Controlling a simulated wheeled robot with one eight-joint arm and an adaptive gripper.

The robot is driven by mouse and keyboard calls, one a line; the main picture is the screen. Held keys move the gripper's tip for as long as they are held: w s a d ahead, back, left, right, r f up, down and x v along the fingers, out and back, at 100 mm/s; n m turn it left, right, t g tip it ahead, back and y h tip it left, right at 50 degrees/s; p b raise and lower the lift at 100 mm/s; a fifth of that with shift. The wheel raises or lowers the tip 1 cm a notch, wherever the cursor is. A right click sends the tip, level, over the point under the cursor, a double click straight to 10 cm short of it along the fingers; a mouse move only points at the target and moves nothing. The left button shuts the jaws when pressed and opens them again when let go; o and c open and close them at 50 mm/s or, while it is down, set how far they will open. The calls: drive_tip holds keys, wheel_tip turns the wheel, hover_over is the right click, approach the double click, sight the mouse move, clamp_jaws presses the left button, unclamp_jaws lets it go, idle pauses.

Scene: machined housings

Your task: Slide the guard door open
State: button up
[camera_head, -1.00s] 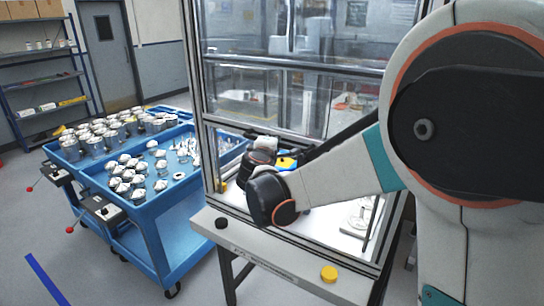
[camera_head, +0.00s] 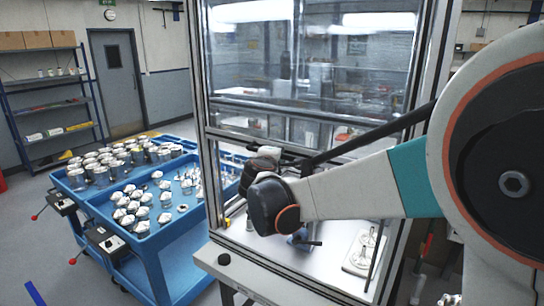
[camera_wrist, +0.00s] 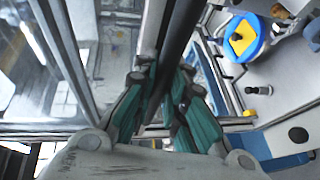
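The guard door (camera_head: 300,75) is a clear panel in a silver frame at the front of the enclosure. Below its lower rail, the enclosure's white floor shows. My gripper (camera_wrist: 163,95) is at the door front in the wrist view. Its two teal-padded fingers lie close on both sides of a dark upright bar (camera_wrist: 174,50), apparently the door handle, and look shut on it. The contact is partly hidden by the fingers. In the head view my wrist covers the fingertips and the handle.
A blue cart (camera_head: 165,245) with metal parts stands left of the enclosure. Inside are a blue fixture (camera_head: 300,236) and a white plate (camera_head: 362,255). In the wrist view, a blue round thing with a yellow top (camera_wrist: 241,38) is at right.

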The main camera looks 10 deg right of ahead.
drive_tip(key=o, duration=0.5)
drive_tip(key=shift+c, duration=0.2)
approach(275, 122)
drive_tip(key=w+d, duration=0.2)
drive_tip(key=w, duration=0.1)
drive_tip(key=p+v, duration=0.4)
drive_tip(key=v, duration=1.2)
drive_tip(key=shift+p, duration=0.3)
idle(0.9)
drive_tip(key=shift+d, duration=0.2)
drive_tip(key=shift+c, duration=0.2)
